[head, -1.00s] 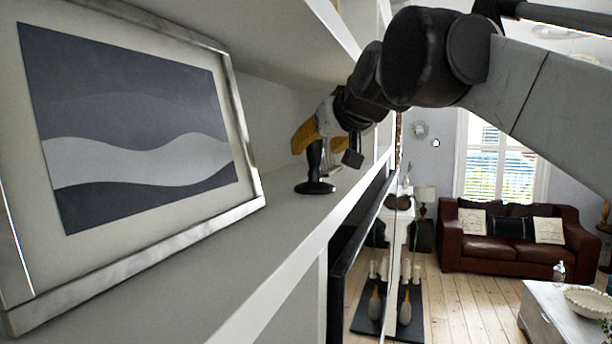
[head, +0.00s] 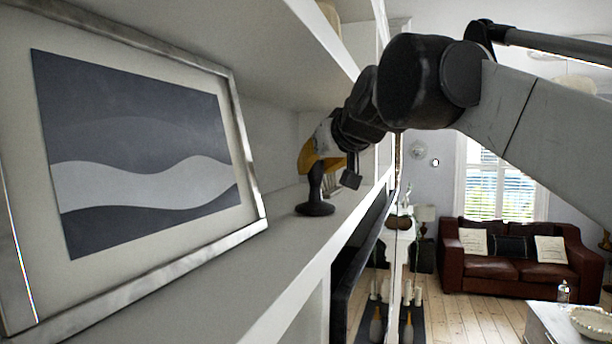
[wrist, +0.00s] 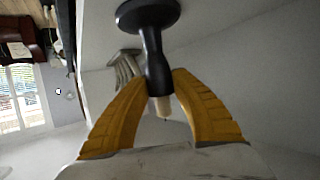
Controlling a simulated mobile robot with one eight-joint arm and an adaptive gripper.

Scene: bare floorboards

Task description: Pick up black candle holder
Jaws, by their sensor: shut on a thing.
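The black candle holder (head: 315,195) has a round base and a slim stem. It stands on the white shelf, or just off it; I cannot tell which. In the wrist view the candle holder (wrist: 152,45) shows its dark base at the top and a short pale candle (wrist: 163,106) at the other end. My gripper (head: 318,162) has yellow fingers and reaches the holder's upper part from above. In the wrist view my gripper (wrist: 162,82) is shut on the holder, one finger on each side of the stem near the candle.
A framed picture (head: 140,150) leans on the shelf (head: 225,265) at the left. Another shelf board (head: 290,45) runs above my gripper. A grey hand-like ornament (wrist: 126,68) stands close behind the holder. A red sofa (head: 515,275) is far off at the right.

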